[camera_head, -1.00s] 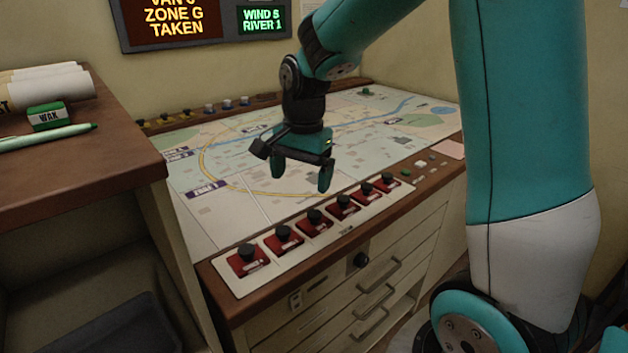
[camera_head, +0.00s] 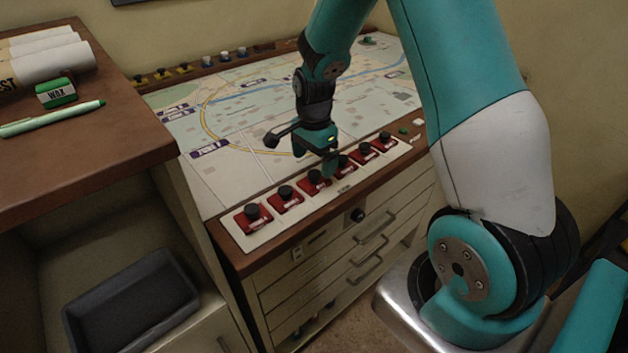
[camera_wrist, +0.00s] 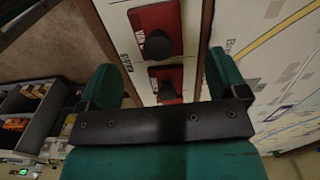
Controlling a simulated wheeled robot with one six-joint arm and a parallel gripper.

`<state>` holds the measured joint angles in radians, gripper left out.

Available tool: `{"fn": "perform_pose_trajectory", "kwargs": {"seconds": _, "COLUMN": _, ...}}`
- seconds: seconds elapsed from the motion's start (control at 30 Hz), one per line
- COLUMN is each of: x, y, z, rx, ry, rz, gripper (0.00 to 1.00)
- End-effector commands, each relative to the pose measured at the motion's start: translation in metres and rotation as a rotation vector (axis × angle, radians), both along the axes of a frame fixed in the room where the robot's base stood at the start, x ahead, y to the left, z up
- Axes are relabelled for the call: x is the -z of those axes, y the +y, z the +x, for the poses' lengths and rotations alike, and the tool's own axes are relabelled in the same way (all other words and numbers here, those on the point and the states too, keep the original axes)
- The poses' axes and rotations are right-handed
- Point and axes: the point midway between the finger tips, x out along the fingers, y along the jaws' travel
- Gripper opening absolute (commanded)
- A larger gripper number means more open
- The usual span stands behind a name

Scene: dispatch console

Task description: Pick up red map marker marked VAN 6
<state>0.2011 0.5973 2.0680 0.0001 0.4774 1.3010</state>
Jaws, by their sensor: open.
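Several red map markers with black knobs stand in a row on a pale strip along the front edge of the map console. In the head view the nearest is a red marker (camera_head: 252,218) at the left end. My gripper (camera_head: 316,163) is open and low over the middle of the row, close to the third marker from the left (camera_head: 317,182). In the wrist view one red marker (camera_wrist: 170,18) and a second red marker (camera_wrist: 171,84) show between and beyond the open fingers of my gripper (camera_wrist: 163,78). Their numbers are too small or blurred to read, so I cannot tell which is VAN 6.
The map (camera_head: 225,150) lies behind the row. Drawers (camera_head: 345,250) are below it. At left, a brown cabinet top (camera_head: 100,145) holds rolled papers, a green WAX block (camera_head: 56,93) and a green pen (camera_head: 50,119). A dark tray (camera_head: 135,300) lies below.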

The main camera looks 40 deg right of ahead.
Motion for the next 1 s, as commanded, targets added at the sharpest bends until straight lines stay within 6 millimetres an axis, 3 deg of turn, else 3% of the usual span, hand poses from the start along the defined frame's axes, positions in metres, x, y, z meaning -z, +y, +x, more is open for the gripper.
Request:
{"fn": "perform_pose_trajectory", "kwargs": {"seconds": 0.4, "x": 0.049, "y": 0.001, "z": -0.002, "rx": 0.0, "ry": 0.001, "rz": 0.001, "gripper": 0.92}}
{"fn": "perform_pose_trajectory", "kwargs": {"seconds": 0.67, "x": 0.054, "y": 0.001, "z": -0.002, "rx": 0.0, "ry": -0.002, "rz": 0.0, "gripper": 0.92}}
{"fn": "perform_pose_trajectory", "kwargs": {"seconds": 0.7, "x": 0.054, "y": 0.001, "z": -0.002, "rx": 0.0, "ry": -0.001, "rz": 0.0, "gripper": 0.89}}
{"fn": "perform_pose_trajectory", "kwargs": {"seconds": 0.93, "x": 0.054, "y": 0.001, "z": -0.002, "rx": 0.0, "ry": -0.001, "rz": 0.0, "gripper": 0.37}}
{"fn": "perform_pose_trajectory", "kwargs": {"seconds": 1.0, "x": 0.054, "y": 0.001, "z": -0.002, "rx": 0.0, "ry": -0.001, "rz": 0.0, "gripper": 0.36}}
